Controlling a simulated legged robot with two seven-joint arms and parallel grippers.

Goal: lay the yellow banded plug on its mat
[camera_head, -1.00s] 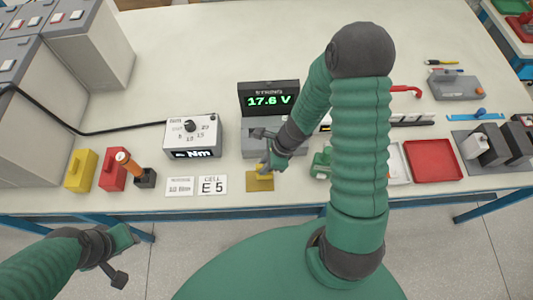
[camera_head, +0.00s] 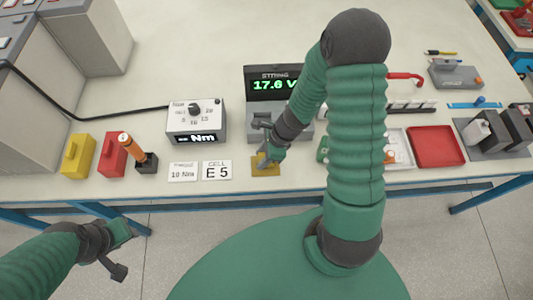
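The yellow mat (camera_head: 266,173) lies near the front edge of the bench, below the voltage display. My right gripper (camera_head: 263,161) points down over the mat, with its tips close to the mat's surface. The yellow banded plug cannot be made out clearly, because the fingers and arm cover that spot. Whether the fingers are shut on it is too small to tell. My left gripper (camera_head: 122,252) is low at the left, in front of the bench and away from the mat.
Left of the mat are an E 5 card (camera_head: 217,170), a torque box (camera_head: 196,122), an orange-handled tool (camera_head: 134,146), a red block (camera_head: 112,155) and a yellow block (camera_head: 77,156). A red tray (camera_head: 436,147) lies right.

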